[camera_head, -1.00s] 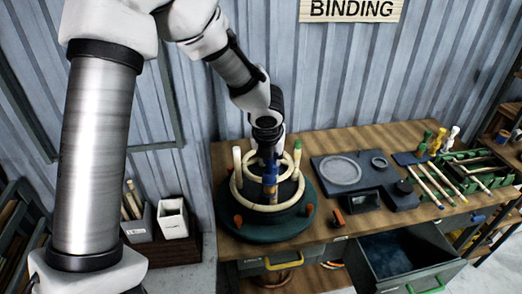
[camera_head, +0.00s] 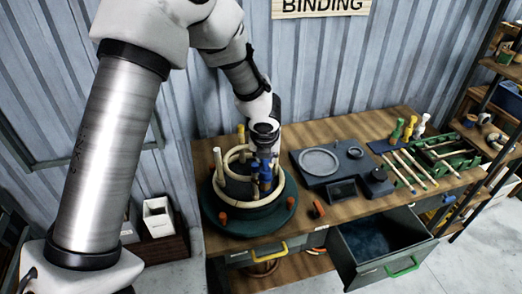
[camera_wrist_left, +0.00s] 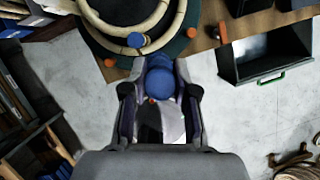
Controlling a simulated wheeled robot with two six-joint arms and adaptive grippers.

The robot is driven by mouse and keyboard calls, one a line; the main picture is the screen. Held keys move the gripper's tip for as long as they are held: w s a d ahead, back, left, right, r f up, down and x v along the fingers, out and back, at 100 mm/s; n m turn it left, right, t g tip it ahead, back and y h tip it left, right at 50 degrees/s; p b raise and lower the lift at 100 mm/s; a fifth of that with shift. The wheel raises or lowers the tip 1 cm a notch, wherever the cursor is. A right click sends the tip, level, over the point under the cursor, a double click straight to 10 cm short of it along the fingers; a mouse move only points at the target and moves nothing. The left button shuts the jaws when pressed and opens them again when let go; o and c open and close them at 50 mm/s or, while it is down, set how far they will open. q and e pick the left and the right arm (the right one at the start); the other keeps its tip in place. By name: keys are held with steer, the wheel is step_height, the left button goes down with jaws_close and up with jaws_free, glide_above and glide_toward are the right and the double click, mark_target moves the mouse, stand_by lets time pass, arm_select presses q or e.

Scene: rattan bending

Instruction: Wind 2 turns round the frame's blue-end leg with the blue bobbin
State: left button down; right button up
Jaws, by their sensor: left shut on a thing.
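The rattan frame (camera_head: 228,186), pale hoops with upright legs, stands on a round dark green turntable (camera_head: 246,222) at the table's left. My left gripper (camera_wrist_left: 160,95) points down at its near right side and is shut on the blue bobbin (camera_wrist_left: 160,78), which also shows in the head view (camera_head: 266,176). The blue-end leg's tip (camera_wrist_left: 136,40) is just beside the bobbin in the wrist view, with a small gap in the picture. The gripper partly hides this side of the frame in the head view. Whether any strand is round the leg is too small to tell. My right gripper is out of view.
Orange clamps (camera_head: 222,205) stand on the turntable's rim. A dark fixture with a round plate (camera_head: 318,161) is to its right. An open drawer (camera_head: 384,240) sticks out in front. Rods (camera_head: 410,165), a green tray (camera_head: 445,150) and standing bobbins (camera_head: 397,130) are at the right.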

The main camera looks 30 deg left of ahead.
arm_select(q)
steer(key=shift+w+d+p, duration=0.1)
steer(key=shift+w+p, duration=0.2)
steer(key=shift+w, duration=0.1)
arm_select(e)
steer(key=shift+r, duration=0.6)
arm_select(q)
step_height(320, 180, up, 3)
steer(key=shift+f+p, duration=0.1)
steer(key=shift+p, duration=0.4)
step_height(320, 180, up, 8)
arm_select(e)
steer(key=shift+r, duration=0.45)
